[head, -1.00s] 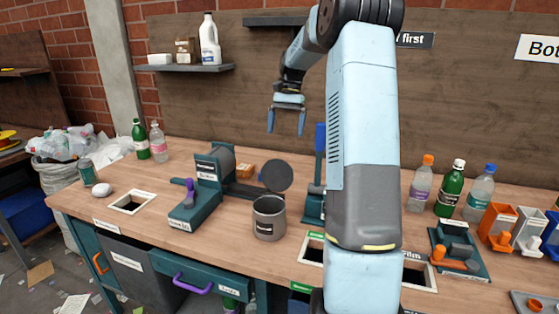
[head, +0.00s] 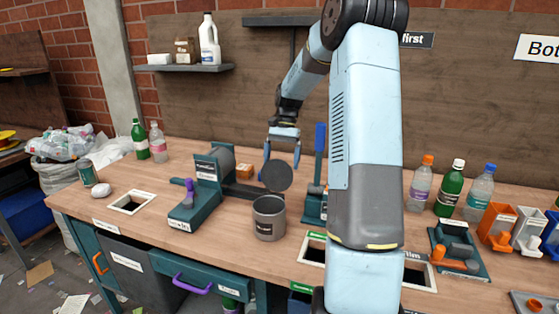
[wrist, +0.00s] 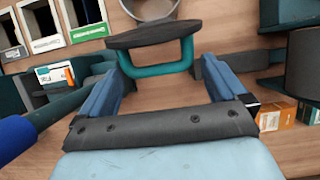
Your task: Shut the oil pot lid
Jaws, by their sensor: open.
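The oil pot (head: 269,221) is a grey can with a dark label, standing on the bench; part of its rim shows in the wrist view (wrist: 150,12). Its round dark lid (head: 277,177) stands upright, open, at the far side of the pot's mouth. In the wrist view the lid (wrist: 150,33) is seen nearly edge-on, with a teal loop handle (wrist: 160,71) on the side facing me. My gripper (head: 281,160) is open, pointing down just behind the lid. In the wrist view its fingers (wrist: 160,82) flank the handle; I cannot tell whether they touch it.
A teal machine with a purple lever (head: 189,190) stands left of the pot. A stand with a blue lever (head: 320,140) is close on the right. Bench openings (head: 130,203) lie at left and right front. Bottles (head: 452,190) stand at right.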

